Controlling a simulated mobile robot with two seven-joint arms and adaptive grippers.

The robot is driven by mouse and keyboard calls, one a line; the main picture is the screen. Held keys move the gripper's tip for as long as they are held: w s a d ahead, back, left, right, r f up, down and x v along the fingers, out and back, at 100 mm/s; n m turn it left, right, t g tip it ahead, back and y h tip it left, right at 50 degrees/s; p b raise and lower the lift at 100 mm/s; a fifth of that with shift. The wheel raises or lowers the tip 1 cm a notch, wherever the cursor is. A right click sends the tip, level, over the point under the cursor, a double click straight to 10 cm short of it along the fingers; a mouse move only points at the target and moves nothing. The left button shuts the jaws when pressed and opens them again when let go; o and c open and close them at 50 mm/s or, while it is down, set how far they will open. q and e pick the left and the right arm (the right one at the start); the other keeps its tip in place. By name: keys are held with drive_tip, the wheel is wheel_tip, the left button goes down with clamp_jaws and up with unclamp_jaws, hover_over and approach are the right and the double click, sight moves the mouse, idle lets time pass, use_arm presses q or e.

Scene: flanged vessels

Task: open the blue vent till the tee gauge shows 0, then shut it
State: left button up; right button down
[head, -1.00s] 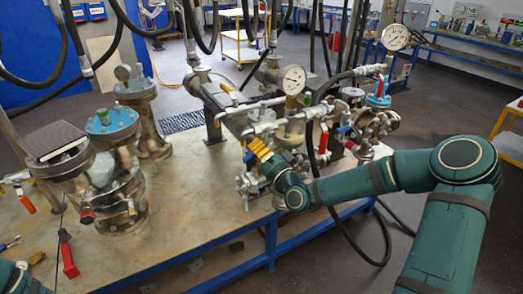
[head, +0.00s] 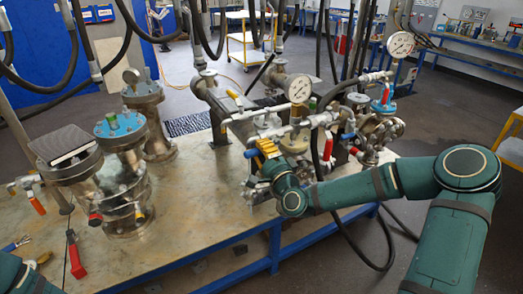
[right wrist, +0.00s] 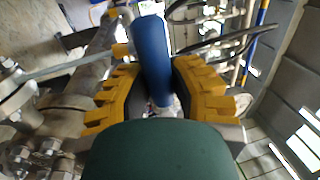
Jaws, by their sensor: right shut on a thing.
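My right gripper (head: 266,150) is at the near side of the pipe manifold. Its yellow fingers are shut on the blue vent handle (right wrist: 152,55), which stands up between them in the right wrist view. In the head view a bit of blue shows just left of the fingers; the vent's body is mostly hidden. One round white gauge (head: 299,89) stands above the manifold behind my gripper. A second white gauge (head: 400,44) stands higher at the right. I cannot tell which is the tee gauge, and the readings are too small. My left gripper is not in view.
Flanged metal vessels (head: 124,180) stand on the left of the bench (head: 185,240). A red-handled tool (head: 75,257) lies at the front left. Another blue handle and a red handle (head: 328,147) sit right of my gripper. Black hoses hang from above and behind.

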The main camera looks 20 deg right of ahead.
drive_tip(key=c, duration=0.8)
unclamp_jaws()
drive_tip(key=shift+d+r, duration=0.1)
drive_tip(key=v, duration=1.2)
